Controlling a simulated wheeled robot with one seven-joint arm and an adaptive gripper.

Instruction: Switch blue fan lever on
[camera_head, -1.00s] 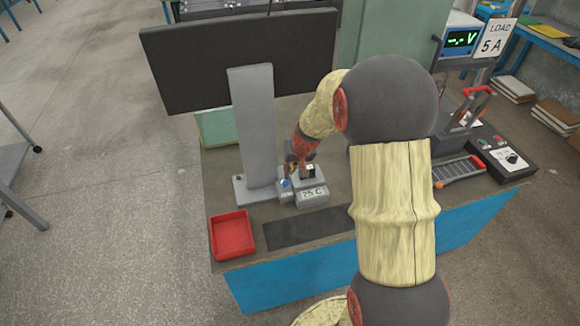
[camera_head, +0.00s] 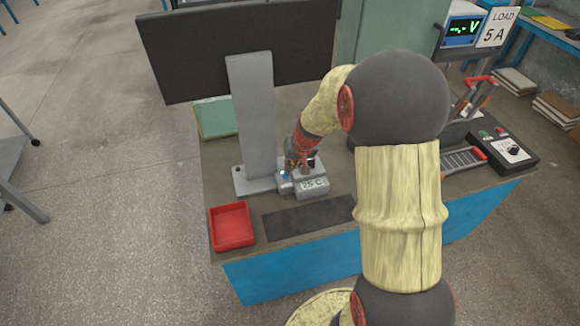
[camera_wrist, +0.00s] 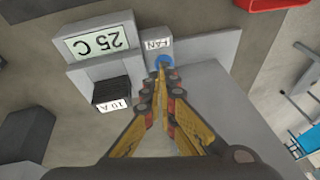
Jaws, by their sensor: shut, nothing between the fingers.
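The blue fan lever (camera_wrist: 164,61) shows in the wrist view on a small grey box with a "FAN" label (camera_wrist: 158,44). In the head view the lever is a small blue spot (camera_head: 284,174) at the foot of the grey post. My gripper (camera_wrist: 160,72) is shut and empty, its fingertips at the lever and covering part of it. Whether they touch it, and which way the lever is tilted, I cannot tell. In the head view my gripper (camera_head: 300,168) is small and partly hidden above the boxes.
A box with a "25 C" display (camera_wrist: 98,40) and a black "10 A" part (camera_wrist: 112,92) stands beside the fan box. A red tray (camera_head: 232,226) and dark mat (camera_head: 300,219) lie in front.

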